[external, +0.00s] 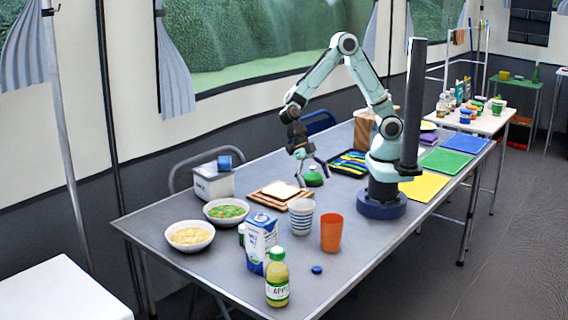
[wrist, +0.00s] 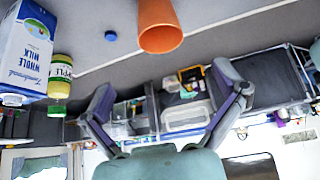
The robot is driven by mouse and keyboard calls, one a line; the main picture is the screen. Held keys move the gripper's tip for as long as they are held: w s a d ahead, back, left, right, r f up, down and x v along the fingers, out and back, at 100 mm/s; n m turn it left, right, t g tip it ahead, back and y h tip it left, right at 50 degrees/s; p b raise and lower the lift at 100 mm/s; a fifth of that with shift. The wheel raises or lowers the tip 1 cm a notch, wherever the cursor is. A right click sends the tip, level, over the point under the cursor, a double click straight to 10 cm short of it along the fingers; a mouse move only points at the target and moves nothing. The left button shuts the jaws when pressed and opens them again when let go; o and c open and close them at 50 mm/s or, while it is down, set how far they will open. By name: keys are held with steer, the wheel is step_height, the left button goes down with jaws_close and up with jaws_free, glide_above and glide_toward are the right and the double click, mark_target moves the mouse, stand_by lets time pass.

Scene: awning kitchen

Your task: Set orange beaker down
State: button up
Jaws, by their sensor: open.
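The orange beaker (external: 331,232) stands upright on the grey table (external: 190,275), near its front edge and right of the striped cup (external: 301,216). The beaker (wrist: 160,26) also shows at the top middle of the wrist view, beyond my fingertips and apart from them. My gripper (external: 312,180) is open and empty, above the table behind the beaker. In the wrist view my gripper (wrist: 163,80) has its two fingers spread wide with nothing between them.
A milk carton (external: 261,243), a juice bottle (external: 277,279) and a blue cap (external: 317,269) are near the beaker. Two food bowls (external: 190,236) and a wooden board (external: 280,195) lie further left and back. A green-topped item (external: 313,179) is close to my gripper.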

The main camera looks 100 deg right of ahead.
steer(key=s+d+r+m+t+h, duration=0.1)
steer(key=s+d+r+m, duration=0.3)
steer(key=m, duration=0.8)
steer(key=s+d+r+m+t+h, duration=0.2)
steer(key=s+d+r+m+h, duration=0.1)
steer(key=s+d+m, duration=0.5)
steer(key=d+r+m, duration=0.1)
steer(key=d+m, duration=0.1)
steer(key=m, duration=0.2)
steer(key=shift+s+d+r+t+h, duration=0.25)
steer(key=shift+s+d+t+h, duration=0.05)
steer(key=shift+s+d, duration=0.1)
